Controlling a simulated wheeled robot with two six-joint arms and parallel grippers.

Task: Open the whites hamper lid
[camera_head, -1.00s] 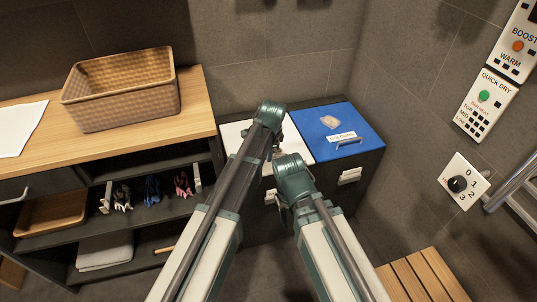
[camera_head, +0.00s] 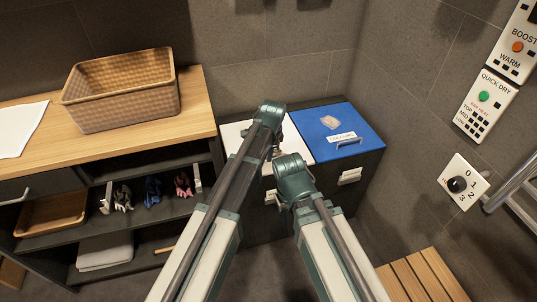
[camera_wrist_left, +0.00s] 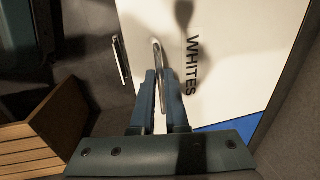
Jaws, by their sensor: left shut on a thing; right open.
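The whites hamper has a white lid (camera_head: 236,132), mostly hidden behind my arms in the head view. The lid looks closed and level with the blue lid beside it. In the left wrist view the white lid (camera_wrist_left: 225,60) carries the word WHITES and a metal bar handle (camera_wrist_left: 157,48). My left gripper (camera_wrist_left: 160,80) is shut on that handle, one blue finger on each side. In the head view its fingers are hidden behind its wrist. My right gripper (camera_head: 284,204) is open, lower and in front of the hampers; its fingers are barely visible.
The blue-lidded hamper (camera_head: 343,128) stands directly right of the white one. A wooden counter (camera_head: 195,110) with a wicker basket (camera_head: 125,95) is at left. A slatted wooden bench (camera_head: 425,280) is at lower right, below a wall dial (camera_head: 460,184).

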